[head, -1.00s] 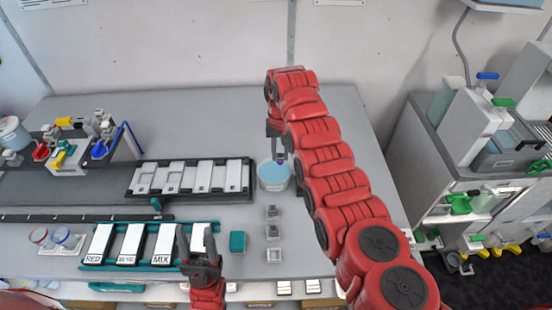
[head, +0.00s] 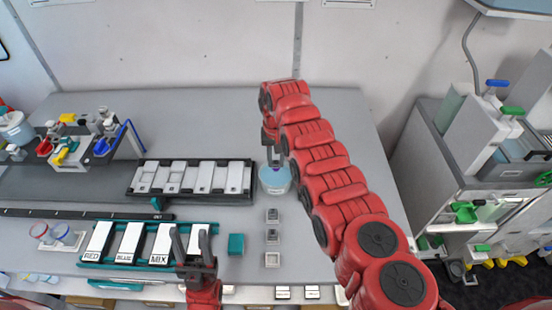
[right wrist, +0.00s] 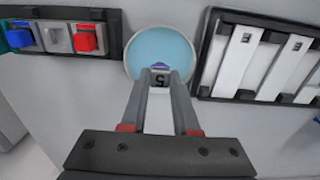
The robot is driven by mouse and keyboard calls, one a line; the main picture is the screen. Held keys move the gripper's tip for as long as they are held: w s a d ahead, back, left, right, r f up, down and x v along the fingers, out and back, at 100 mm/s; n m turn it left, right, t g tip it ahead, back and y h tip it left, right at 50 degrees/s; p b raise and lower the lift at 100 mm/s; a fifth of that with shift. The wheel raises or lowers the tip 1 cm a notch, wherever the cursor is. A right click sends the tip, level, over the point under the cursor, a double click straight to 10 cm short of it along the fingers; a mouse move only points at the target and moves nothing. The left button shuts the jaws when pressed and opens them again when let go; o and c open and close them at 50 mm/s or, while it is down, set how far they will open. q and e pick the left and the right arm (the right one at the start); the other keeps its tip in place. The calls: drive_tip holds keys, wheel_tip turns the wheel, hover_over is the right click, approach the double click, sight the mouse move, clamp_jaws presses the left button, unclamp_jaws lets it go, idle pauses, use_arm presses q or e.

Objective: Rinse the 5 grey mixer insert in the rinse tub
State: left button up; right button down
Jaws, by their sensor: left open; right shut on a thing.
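My right gripper (right wrist: 162,82) is shut on the grey mixer insert marked 5 (right wrist: 159,78). It holds the insert at the rinse tub (right wrist: 160,42), a round white tub with light blue water. A purple patch shows just past the insert. I cannot tell whether the insert touches the water. In the head view the tub (head: 274,179) stands right of the white-panel rack, and my right gripper (head: 272,158) comes down over it, partly hiding it. My left gripper (head: 191,243) is open and empty, in front of the labelled panels.
A black rack with white panels (head: 230,163) lies left of the tub. Several small grey square pieces (head: 272,237) stand in front of it, beside a teal block (head: 236,244). A holder with blue, grey and red blocks (right wrist: 112,42) lies beside the tub.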

sight(276, 169)
drive_tip(key=shift+f+b, duration=2.15)
drive_tip(key=shift+f, duration=0.55)
drive_tip(key=shift+r, duration=0.1)
drive_tip(key=shift+p, duration=0.5)
drive_tip(key=shift+s+p, duration=0.75)
drive_tip(key=shift+p, duration=2.15)
drive_tip(key=shift+w+f+b, duration=0.15)
drive_tip(key=shift+f+b, duration=0.05)
drive_tip(key=shift+b, duration=0.55)
drive_tip(key=shift+w+r+b, duration=0.1)
drive_tip(key=shift+w+b, duration=0.2)
drive_tip(key=shift+b, duration=0.5)
drive_tip(key=shift+w+b, duration=0.35)
drive_tip(key=shift+b, duration=1.35)
